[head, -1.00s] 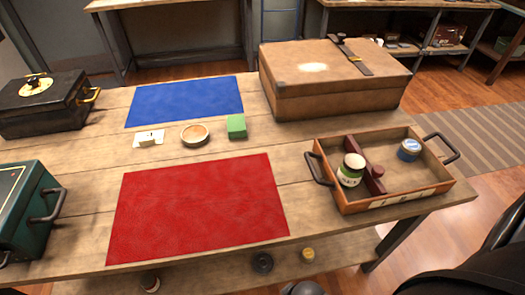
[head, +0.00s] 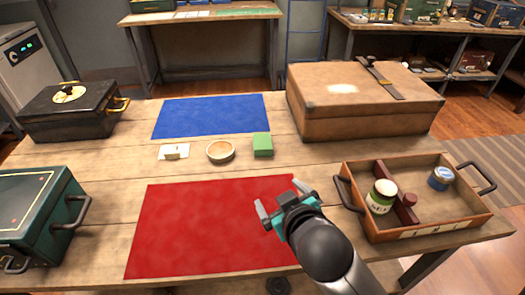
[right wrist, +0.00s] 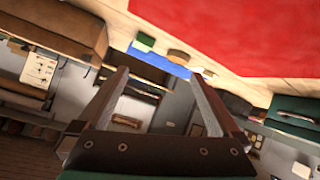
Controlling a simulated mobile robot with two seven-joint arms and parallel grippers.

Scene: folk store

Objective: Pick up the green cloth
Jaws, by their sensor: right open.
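The green cloth (head: 263,145) is a small, folded, block-like square on the wooden table, between the blue mat and the red mat. It also shows small in the right wrist view (right wrist: 144,42), where the picture is upside down. My right gripper (head: 278,199) is open and empty, above the right edge of the red mat. It is apart from the cloth, nearer the front of the table. Its two spread fingers also show in the right wrist view (right wrist: 160,78). My left gripper is not in view.
A round wooden bowl (head: 220,152) and a small white card (head: 173,152) lie left of the cloth. A brown case (head: 360,112) stands behind it to the right. A handled tray (head: 430,231) holds jars. Blue (head: 212,115) and red (head: 200,230) mats lie flat.

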